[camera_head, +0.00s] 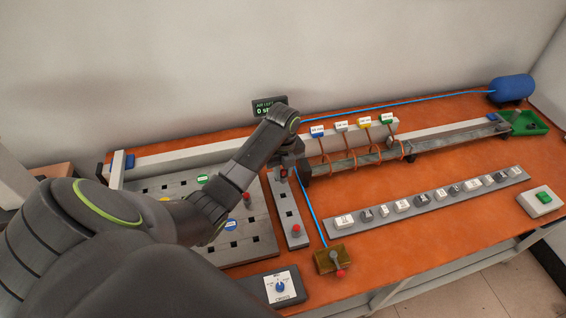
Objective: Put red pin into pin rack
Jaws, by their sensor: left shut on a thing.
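My left arm reaches in from the left across the pin rack. Its gripper (285,163) points down beyond the rack's far right corner, above the far end of a narrow grey strip. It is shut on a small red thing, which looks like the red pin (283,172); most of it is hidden. The pin rack (256,247) is a grey board with rows of square holes, partly covered by my arm. My right gripper is not in view.
The narrow grey strip (291,208) with a red knob (296,230) lies right of the rack. A long rail with copper coils (365,152) stands behind. A blue hose runs to a brass valve (335,258). A dial box (280,287) is in front. Orange table is bare between.

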